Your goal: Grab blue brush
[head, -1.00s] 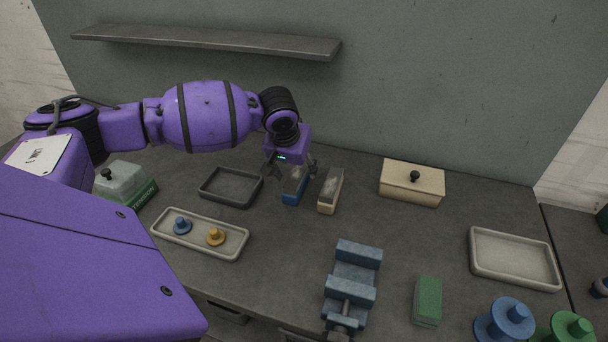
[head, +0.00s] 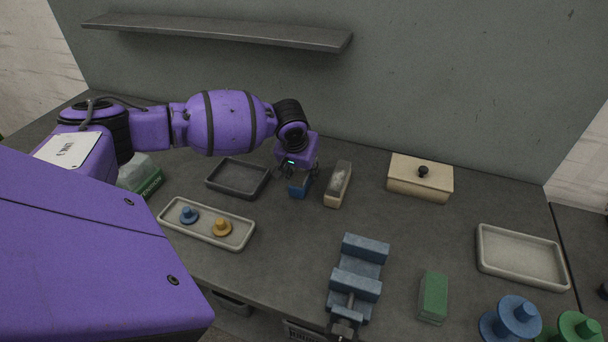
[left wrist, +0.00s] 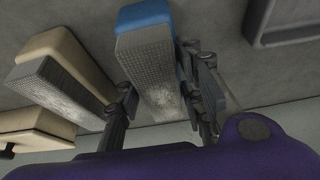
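The blue brush (head: 298,188) stands on the table towards the back, partly hidden by my left gripper (head: 302,181), which has come down over it. In the left wrist view the brush shows a grey bristle face (left wrist: 152,70) and a blue body (left wrist: 143,14). The fingers of my left gripper (left wrist: 157,78) are apart, one on each side of the brush. The right finger is very near its side; firm contact on both sides cannot be seen. My right gripper is not in view.
A tan brush (head: 338,184) stands close to the right of the blue one. A dark tray (head: 238,194) lies to the left. A cream lidded box (head: 419,184), a blue vise (head: 354,285) and a light tray with spools (head: 205,238) stand around. A shelf (head: 215,32) is above.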

